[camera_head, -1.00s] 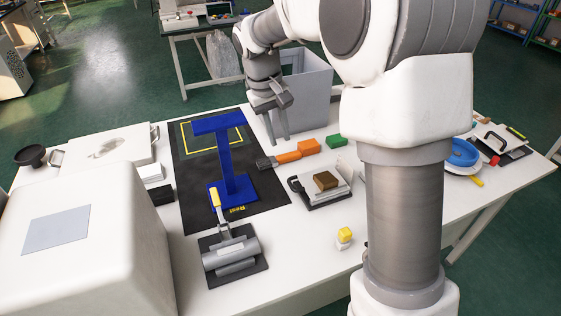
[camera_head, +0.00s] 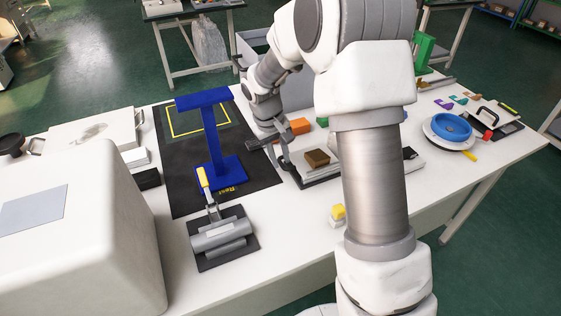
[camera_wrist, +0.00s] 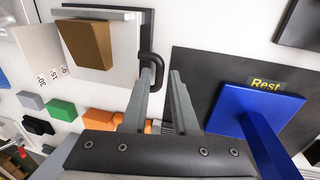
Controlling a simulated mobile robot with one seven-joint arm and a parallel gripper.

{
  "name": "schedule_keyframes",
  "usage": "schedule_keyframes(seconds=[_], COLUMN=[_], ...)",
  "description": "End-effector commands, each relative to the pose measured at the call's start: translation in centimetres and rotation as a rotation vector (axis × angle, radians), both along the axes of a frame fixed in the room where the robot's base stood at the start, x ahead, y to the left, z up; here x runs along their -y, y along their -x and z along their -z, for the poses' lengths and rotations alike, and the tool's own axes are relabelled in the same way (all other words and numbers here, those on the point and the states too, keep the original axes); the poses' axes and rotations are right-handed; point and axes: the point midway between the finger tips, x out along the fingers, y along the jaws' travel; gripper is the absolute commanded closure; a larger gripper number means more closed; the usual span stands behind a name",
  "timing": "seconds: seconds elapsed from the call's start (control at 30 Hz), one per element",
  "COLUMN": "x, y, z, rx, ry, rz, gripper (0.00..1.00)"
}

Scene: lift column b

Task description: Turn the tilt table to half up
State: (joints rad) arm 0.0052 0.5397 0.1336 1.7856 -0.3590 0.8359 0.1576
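The tilt table has a pale plate (camera_head: 338,162) with a brown block (camera_head: 317,158) on it, over a dark base. The plate looks flat or nearly so. In the wrist view the plate (camera_wrist: 110,72) has a black looped handle (camera_wrist: 156,62) at its side, and a white scale card (camera_wrist: 40,52) marked 0, 15 and 30 stands by it. My gripper (camera_wrist: 162,80) is open and empty. Its left fingertip is close to the handle; I cannot tell whether they touch. In the head view my gripper (camera_head: 268,150) is at the tilt table's left side.
A blue stand (camera_head: 212,140) rises from the black mat (camera_head: 180,190) just left of my gripper. An orange-handled tool (camera_head: 299,126) lies behind. A grey roller device (camera_head: 222,237) and a yellow-topped block (camera_head: 337,213) are nearer the front.

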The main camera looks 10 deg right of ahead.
Motion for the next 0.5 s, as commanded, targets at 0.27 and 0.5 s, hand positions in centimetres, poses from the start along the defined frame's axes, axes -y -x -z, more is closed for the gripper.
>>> schedule_keyframes(seconds=[0.27, 0.5], x=[0.19, 0.17], y=[-0.05, -0.03], z=[0.87, 0.84], rx=[0.001, 0.001], ry=[0.000, 0.000], rz=[0.000, 0.000], gripper=[0.73, 0.91])
